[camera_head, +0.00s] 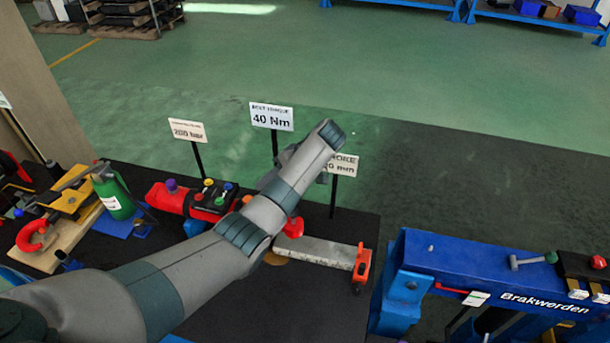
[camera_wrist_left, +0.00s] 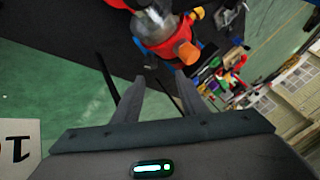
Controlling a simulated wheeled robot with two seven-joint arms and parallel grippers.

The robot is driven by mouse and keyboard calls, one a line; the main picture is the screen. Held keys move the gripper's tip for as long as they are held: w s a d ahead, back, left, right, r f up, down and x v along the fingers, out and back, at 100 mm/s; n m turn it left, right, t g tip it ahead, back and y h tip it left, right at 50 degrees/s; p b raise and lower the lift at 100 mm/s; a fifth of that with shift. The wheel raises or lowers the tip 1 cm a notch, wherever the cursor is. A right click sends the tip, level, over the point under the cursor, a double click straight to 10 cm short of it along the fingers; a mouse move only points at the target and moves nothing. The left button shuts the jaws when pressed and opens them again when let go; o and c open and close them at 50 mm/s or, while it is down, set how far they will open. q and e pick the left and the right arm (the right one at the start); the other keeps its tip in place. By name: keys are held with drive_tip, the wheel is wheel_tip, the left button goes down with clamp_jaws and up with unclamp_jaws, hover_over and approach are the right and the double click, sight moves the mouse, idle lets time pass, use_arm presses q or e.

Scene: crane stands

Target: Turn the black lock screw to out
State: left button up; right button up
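A small black knob (camera_head: 357,289), which may be the black lock screw, shows at the foot of an orange-red end piece (camera_head: 361,264). That piece sits at the right end of a grey bar (camera_head: 315,251) on a dark table. My left arm crosses the head view from the lower left, over the table. Its gripper is mostly hidden there behind the arm. In the left wrist view the left gripper (camera_wrist_left: 158,92) has its two fingers apart with nothing between them. My right gripper is not in view.
Signs on posts, one reading 40 Nm (camera_head: 271,117), stand at the table's back edge. A red unit (camera_head: 195,201) and a green bottle (camera_head: 113,192) stand left. Green floor lies open behind.

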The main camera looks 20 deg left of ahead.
use_arm(q)
drive_tip(key=s+d+r, duration=0.1)
drive_tip(key=d+r, duration=0.5)
drive_tip(key=d, duration=0.4)
drive_tip(key=shift+s+d+r, duration=0.2)
drive_tip(key=shift+d, duration=0.15)
